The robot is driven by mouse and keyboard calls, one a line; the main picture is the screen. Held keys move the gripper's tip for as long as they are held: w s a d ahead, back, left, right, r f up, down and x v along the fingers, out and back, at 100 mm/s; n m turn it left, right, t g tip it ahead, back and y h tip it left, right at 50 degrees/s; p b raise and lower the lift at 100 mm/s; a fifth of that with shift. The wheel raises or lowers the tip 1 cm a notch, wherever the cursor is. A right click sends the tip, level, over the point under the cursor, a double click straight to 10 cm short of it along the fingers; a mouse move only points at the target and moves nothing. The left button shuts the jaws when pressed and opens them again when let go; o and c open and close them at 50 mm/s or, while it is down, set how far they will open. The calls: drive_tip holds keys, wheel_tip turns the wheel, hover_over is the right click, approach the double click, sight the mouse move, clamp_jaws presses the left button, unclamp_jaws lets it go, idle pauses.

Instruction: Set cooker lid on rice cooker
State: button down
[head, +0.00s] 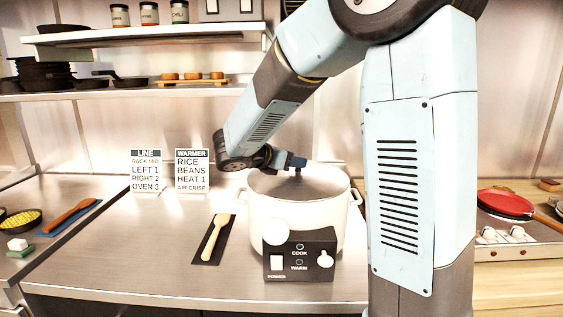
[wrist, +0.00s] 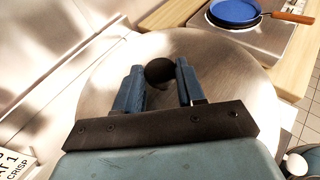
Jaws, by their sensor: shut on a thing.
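The rice cooker (head: 300,215) is a white pot with side handles and a dark control panel, standing on the steel counter. The cooker lid (head: 318,184) is a round metal disc at the top of the cooker. It fills much of the wrist view (wrist: 225,70). My gripper (head: 293,163) is above the lid, with its fingers shut on the lid's dark round knob (wrist: 160,71). In the wrist view the gripper (wrist: 158,80) has one blue finger on each side of the knob. Whether the lid rests fully on the rim or slightly above it I cannot tell.
A wooden spoon (head: 215,237) lies on a dark mat left of the cooker. Two sign cards (head: 192,171) stand behind. A round pan (head: 505,204) sits on a burner at the right. Shelves with jars and pans (head: 150,40) are overhead. The counter's front left is clear.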

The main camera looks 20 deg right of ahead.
drive_tip(key=shift+f, duration=0.15)
drive_tip(key=c, duration=0.7)
unclamp_jaws()
drive_tip(key=shift+o, duration=0.2)
